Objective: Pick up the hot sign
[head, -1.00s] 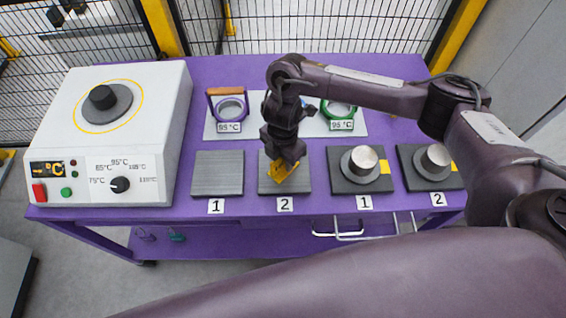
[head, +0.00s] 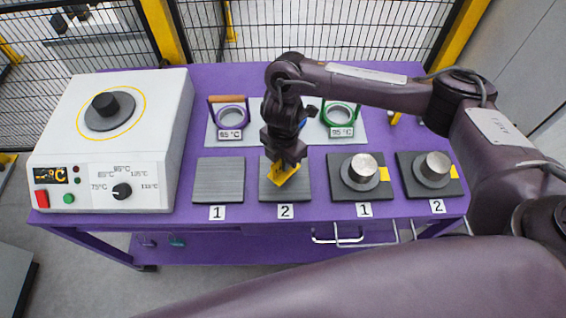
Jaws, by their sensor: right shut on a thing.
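The hot sign (head: 283,176) is a small yellow piece in the head view, at plate 2 of the left pair. My right gripper (head: 284,163) points down from above and is shut on it. The sign is tilted, and the gripper hides its upper part. I cannot tell for certain whether its lower edge is clear of the grey plate (head: 297,190). My left gripper is not in view.
A white heater (head: 170,110) with a dark disc stands at the left. Grey plate 1 (head: 218,180) is empty. Two metal cylinders (head: 363,167) (head: 433,168) stand on dark bases at the right.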

